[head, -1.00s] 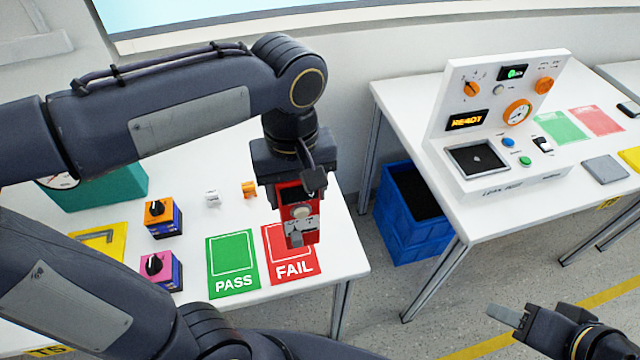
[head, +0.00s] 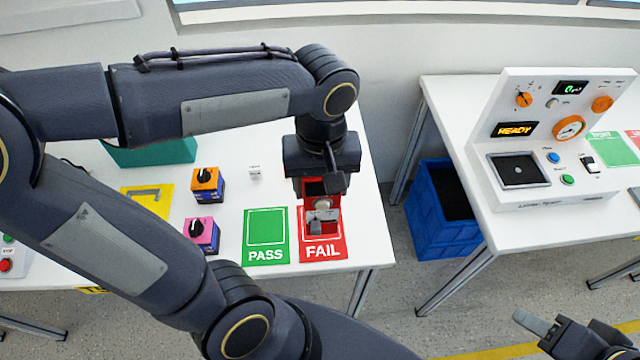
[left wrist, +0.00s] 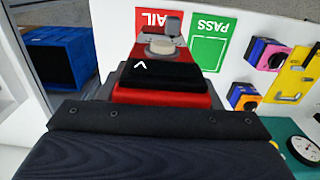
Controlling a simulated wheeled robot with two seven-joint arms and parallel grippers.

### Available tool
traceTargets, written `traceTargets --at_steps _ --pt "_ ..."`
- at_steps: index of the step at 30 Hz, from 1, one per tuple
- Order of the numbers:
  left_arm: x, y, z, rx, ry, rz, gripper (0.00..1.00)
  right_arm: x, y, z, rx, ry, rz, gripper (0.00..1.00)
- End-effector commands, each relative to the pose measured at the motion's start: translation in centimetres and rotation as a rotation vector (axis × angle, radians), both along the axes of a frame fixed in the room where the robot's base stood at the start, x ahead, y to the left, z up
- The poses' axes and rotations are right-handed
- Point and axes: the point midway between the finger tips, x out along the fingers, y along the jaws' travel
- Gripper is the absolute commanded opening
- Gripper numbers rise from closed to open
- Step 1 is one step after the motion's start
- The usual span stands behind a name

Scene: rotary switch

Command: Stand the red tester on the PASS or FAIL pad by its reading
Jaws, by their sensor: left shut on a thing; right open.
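The red tester (head: 322,200) is in my left gripper (head: 321,185), which is shut on it from above. In the left wrist view the tester (left wrist: 163,98) shows a dark display with a small white mark and a pale round knob; I cannot make out a full reading. The tester is over the red FAIL pad (head: 321,252) in the head view; whether it touches the pad I cannot tell. The green PASS pad (head: 266,255) lies clear just left of it. My right gripper (head: 540,330) is open and empty at the lower right, away from the table.
A blue crate (head: 440,225) is on the floor between the tables. The right table bears a white test console (head: 500,130).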

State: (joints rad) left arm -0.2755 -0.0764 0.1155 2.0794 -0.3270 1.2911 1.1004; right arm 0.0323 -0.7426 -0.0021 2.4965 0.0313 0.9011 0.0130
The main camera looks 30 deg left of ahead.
Motion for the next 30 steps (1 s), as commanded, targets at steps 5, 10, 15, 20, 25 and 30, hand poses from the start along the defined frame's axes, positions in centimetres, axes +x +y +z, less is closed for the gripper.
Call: traceTargets --at_steps 5,10,15,20,25,30 --pt "3.1 1.9 -2.9 0.001 0.007 0.002 0.25 0.0 0.0 0.3 0.0 0.0 0.0 0.45" --pt "4.8 2.9 -5.2 0.001 0.003 0.001 0.25 0.0 0.0 0.4 0.0 0.0 0.0 0.45" --pt "5.6 3.3 -6.2 0.001 0.001 -0.001 0.25 0.0 0.0 0.4 0.0 0.0 0.0 0.45" --pt "6.0 3.7 -8.5 0.001 0.004 -0.001 0.25 0.0 0.0 0.3 0.0 0.0 0.0 0.45" --pt "6.1 3.6 -9.9 0.0 0.0 -0.002 0.25 0.0 0.0 0.2 0.0 0.0 0.0 0.45" --pt "6.1 3.6 -9.9 0.0 -0.001 -0.001 0.25 0.0 0.0 0.2 0.0 0.0 0.0 0.45"
